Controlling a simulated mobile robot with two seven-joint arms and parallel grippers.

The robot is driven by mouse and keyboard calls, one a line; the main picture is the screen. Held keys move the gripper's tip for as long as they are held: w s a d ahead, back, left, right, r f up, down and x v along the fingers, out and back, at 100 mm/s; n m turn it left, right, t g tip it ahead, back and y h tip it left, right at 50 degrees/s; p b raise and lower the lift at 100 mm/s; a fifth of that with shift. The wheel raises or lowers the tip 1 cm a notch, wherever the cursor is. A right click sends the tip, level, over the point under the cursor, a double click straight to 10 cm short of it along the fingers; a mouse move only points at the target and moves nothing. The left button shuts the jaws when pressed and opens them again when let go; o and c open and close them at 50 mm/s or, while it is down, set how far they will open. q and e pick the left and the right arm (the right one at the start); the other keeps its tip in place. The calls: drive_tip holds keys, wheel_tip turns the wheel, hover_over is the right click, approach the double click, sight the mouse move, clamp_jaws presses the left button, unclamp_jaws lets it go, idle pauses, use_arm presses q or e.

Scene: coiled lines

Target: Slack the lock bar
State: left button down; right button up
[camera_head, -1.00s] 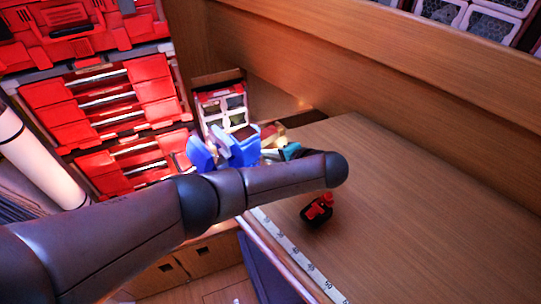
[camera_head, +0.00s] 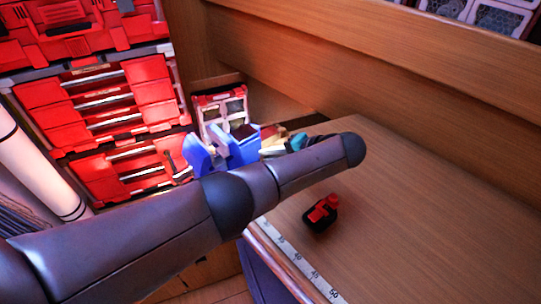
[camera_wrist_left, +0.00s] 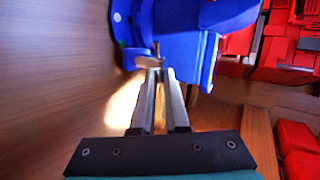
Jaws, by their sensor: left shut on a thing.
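A blue vise-like device (camera_head: 238,148) stands at the far left end of the wooden bench. Its blue body (camera_wrist_left: 185,35) fills the top of the left wrist view. A short metal bar (camera_wrist_left: 149,62), seemingly the lock bar, sticks out at its lower edge. My left gripper (camera_wrist_left: 155,74) has its two grey fingers close together at this bar and shut on it. In the head view my left arm crosses from the left, and its gripper is mostly hidden behind it near the teal part (camera_head: 298,142). My right gripper is not in view.
A black and red battery-like block (camera_head: 320,213) lies on the bench near a measuring strip (camera_head: 302,266) on its front edge. A small organizer case (camera_head: 222,107) stands behind the blue device. Red drawers (camera_head: 120,105) stand at left. The bench's right side is clear.

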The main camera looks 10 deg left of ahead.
use_arm(q)
drive_tip(key=c, duration=1)
unclamp_jaws()
drive_tip(key=shift+r, duration=0.1)
